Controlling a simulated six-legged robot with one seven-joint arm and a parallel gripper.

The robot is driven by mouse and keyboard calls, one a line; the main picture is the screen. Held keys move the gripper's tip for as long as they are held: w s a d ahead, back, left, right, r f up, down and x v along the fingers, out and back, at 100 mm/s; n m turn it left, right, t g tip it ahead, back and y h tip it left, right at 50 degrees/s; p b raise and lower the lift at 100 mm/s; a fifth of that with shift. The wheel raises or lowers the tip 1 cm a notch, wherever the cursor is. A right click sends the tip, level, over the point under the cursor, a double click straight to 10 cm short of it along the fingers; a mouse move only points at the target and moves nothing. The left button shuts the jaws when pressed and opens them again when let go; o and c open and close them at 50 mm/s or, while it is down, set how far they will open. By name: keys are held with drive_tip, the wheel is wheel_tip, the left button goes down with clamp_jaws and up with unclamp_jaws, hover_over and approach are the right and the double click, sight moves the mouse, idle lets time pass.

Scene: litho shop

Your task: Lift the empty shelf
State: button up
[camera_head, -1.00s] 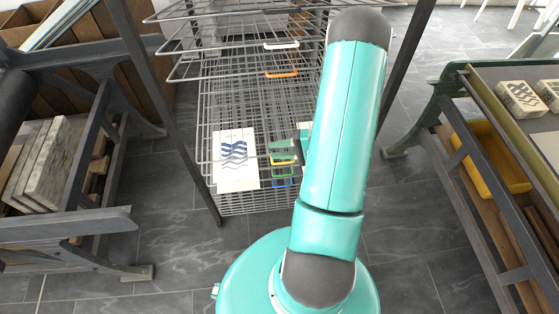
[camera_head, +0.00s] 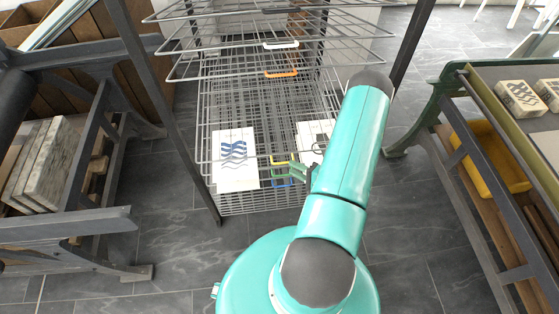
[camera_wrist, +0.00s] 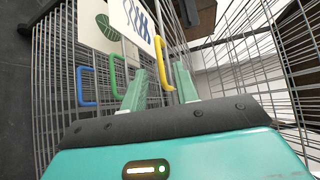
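A wire drying rack (camera_head: 260,100) stands ahead with stacked wire shelves. The raised upper shelves carry a white handle (camera_head: 281,45) and an orange handle (camera_head: 281,74), and I see no sheet on them. Lower down are a yellow handle (camera_head: 282,162) and a blue handle (camera_head: 281,183); the wrist view also shows a green handle (camera_wrist: 115,82). My gripper (camera_wrist: 161,66) is open at the rack's front, its fingertips on either side of the yellow handle (camera_wrist: 164,68), without visible grip. Which lower shelf bears which sheet is hard to tell.
A wave print (camera_head: 235,160) and another printed sheet (camera_head: 315,140) lie low in the rack; a leaf print (camera_wrist: 100,22) shows in the wrist view. Dark posts flank the rack. A bench with stone slabs (camera_head: 40,165) stands left, a green-framed table with a yellow tray (camera_head: 490,158) right.

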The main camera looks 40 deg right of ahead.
drive_tip(key=x, duration=0.7)
drive_tip(key=shift+w, duration=0.3)
drive_tip(key=shift+f, duration=0.1)
drive_tip(key=shift+a, duration=0.1)
clamp_jaws()
